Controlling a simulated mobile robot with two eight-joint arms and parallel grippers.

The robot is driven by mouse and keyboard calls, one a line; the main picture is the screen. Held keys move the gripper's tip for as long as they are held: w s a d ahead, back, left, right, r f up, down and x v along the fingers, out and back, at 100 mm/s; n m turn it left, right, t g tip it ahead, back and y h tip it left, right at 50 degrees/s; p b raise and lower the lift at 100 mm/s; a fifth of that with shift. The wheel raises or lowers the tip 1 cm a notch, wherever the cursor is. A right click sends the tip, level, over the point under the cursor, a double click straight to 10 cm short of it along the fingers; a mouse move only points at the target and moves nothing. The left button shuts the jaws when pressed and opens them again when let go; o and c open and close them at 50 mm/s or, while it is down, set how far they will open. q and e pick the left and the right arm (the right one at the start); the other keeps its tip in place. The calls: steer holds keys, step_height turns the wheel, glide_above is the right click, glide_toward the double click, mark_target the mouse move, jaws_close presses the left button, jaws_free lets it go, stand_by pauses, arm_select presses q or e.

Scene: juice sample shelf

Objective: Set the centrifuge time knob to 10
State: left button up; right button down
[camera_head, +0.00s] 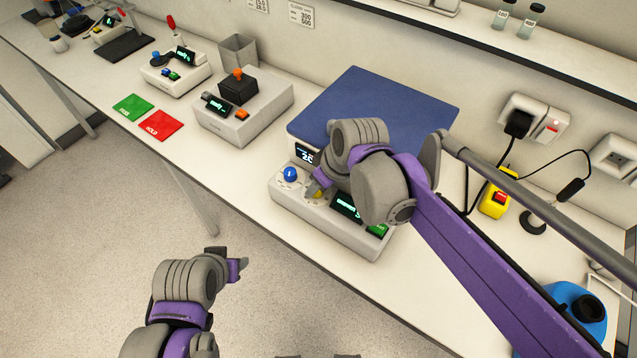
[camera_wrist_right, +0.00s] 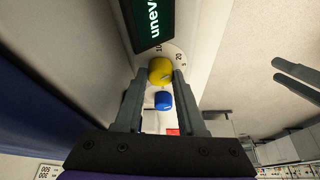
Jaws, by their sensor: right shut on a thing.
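The centrifuge (camera_head: 335,238) is a white unit with a flat blue lid (camera_head: 372,108) and a sloped front panel. Its panel has a blue knob (camera_head: 290,174), a yellow knob (camera_head: 318,193), a lit display (camera_head: 347,207) and a green button (camera_head: 378,230). My right gripper (camera_wrist_right: 159,76) is shut on the yellow knob, which shows between the fingers in the right wrist view (camera_wrist_right: 160,71). Marks 10, 20 and 5 show around this knob; its pointer is too small to read. My left gripper (camera_head: 242,263) is off the bench front, holding nothing visible; its finger gap is unclear.
Left of the centrifuge stand a white device with an orange-topped black block (camera_head: 239,88), and green (camera_head: 133,108) and red (camera_head: 161,125) pads. A yellow switch box (camera_head: 497,200), cables and a blue container (camera_head: 577,312) are on the right. Space before the bench is free.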

steer(key=c, duration=0.5)
jaws_free()
steer(key=shift+m, duration=0.3)
